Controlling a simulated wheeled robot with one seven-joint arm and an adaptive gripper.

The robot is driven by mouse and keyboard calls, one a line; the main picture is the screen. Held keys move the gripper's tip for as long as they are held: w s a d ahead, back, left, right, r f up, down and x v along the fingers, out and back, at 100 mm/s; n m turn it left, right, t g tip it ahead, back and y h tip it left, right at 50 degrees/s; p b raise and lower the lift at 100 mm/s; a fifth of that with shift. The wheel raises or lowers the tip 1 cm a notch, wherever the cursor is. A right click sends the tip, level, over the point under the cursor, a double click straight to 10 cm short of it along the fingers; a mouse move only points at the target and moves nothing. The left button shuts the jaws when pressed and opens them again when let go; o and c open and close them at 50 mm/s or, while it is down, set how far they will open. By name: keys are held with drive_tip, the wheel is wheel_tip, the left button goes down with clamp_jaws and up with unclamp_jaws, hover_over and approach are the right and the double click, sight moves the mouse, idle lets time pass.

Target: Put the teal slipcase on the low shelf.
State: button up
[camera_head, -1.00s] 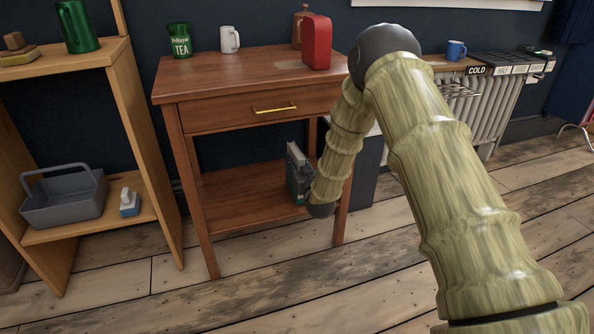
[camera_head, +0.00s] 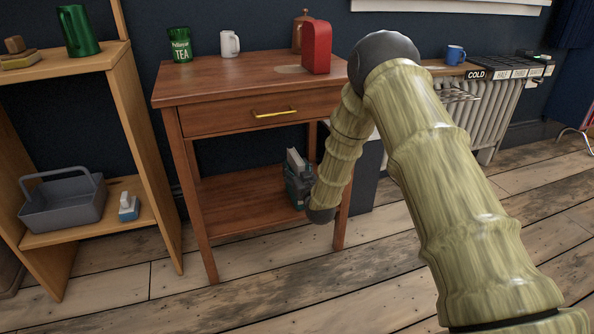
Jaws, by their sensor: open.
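The teal slipcase (camera_head: 294,188) stands on the low shelf (camera_head: 240,203) of the brown table, toward its right side, with a pale top edge showing. It looks upright or slightly tilted. My arm comes down in front of the table's right side. My gripper (camera_head: 307,178) is a small dark shape right beside the slipcase, mostly hidden behind my arm's lower link. Its jaws are open; whether they still touch the slipcase cannot be told.
The tabletop holds a green tea tin (camera_head: 180,45), a white mug (camera_head: 229,44) and a red rounded object (camera_head: 316,47). A closed drawer (camera_head: 270,113) is above the low shelf. A wooden shelf unit at left holds a grey basket (camera_head: 62,208). The low shelf's left part is clear.

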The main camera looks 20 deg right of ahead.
drive_tip(key=s+p, duration=0.5)
drive_tip(key=s, duration=0.7)
drive_tip(key=s+a+f+g, duration=0.3)
drive_tip(key=s+f+g, duration=0.5)
drive_tip(key=s+f, duration=1.15)
drive_tip(key=s+f+g, duration=0.1)
drive_tip(key=s+g, duration=0.2)
drive_tip(key=s, duration=0.7)
drive_tip(key=s+f+g, duration=0.2)
drive_tip(key=s+g, duration=0.1)
drive_tip(key=s, duration=0.8)
drive_tip(key=s+a+f+g, duration=0.1)
drive_tip(key=s+g, duration=0.3)
drive_tip(key=s, duration=0.7)
drive_tip(key=shift+f+m+h, duration=0.3)
drive_tip(key=shift+f+m, duration=0.1)
drive_tip(key=shift+f, duration=0.35)
